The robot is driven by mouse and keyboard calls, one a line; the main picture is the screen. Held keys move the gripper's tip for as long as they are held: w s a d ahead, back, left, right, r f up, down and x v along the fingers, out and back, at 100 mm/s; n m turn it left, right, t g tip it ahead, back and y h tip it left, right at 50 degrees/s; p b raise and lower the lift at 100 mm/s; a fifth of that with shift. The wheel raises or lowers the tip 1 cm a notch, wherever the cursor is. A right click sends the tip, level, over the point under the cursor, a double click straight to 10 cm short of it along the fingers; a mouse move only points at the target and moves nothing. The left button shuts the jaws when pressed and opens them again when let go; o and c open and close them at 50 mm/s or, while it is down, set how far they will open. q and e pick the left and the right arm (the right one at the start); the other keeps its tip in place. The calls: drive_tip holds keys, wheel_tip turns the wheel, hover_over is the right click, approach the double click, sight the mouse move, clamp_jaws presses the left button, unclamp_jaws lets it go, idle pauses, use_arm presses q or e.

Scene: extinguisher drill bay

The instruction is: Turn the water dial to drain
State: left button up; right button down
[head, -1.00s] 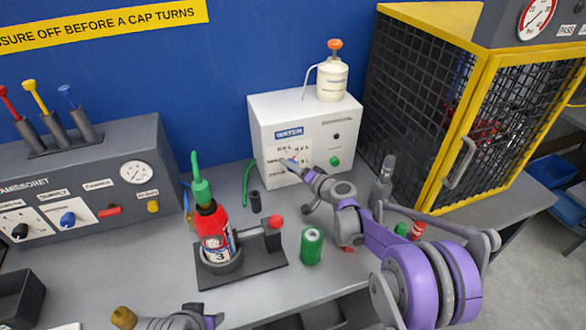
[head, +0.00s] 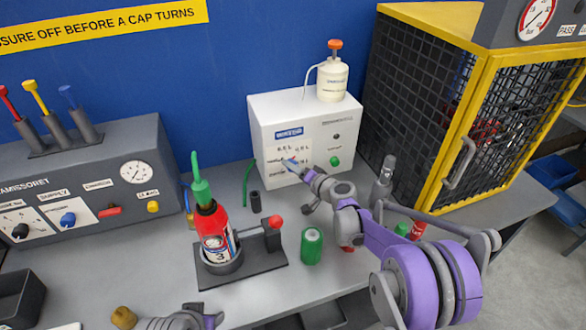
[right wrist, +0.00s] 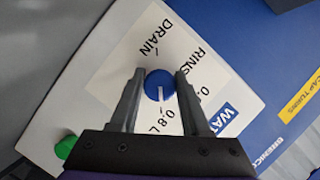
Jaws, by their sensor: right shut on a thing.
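The water dial (right wrist: 159,85) is a round blue knob on the white panel of the water box (head: 262,120). In the right wrist view its white mark points down, towards the 0.8 L label. The DRAIN label (right wrist: 149,37) and a RINSE label lie on the other side of the knob. My right gripper (right wrist: 160,75) is shut on the dial, one finger on each side. In the head view this gripper (head: 296,168) reaches the box front and largely hides the dial. My left gripper (head: 205,320) is partly in view at the bottom edge, and its jaws are unclear.
A red extinguisher (head: 213,235) stands in a dark holder left of my right arm. A green cylinder (head: 311,246) stands close to that arm. A white pump bottle (head: 332,75) tops the water box. A yellow-framed cage (head: 462,110) is at the right.

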drive_tip(key=shift+n+h+p, duration=0.35)
drive_tip(key=shift+n+h, duration=0.45)
drive_tip(key=shift+n, duration=0.5)
drive_tip(key=shift+n+h, duration=0.8)
drive_tip(key=shift+n, duration=0.4)
idle(0.4)
drive_tip(key=shift+c, duration=1.9)
unclamp_jaws()
drive_tip(key=v, duration=1.1)
drive_tip(key=shift+w+f, duration=0.1)
drive_tip(key=shift+f, duration=0.05)
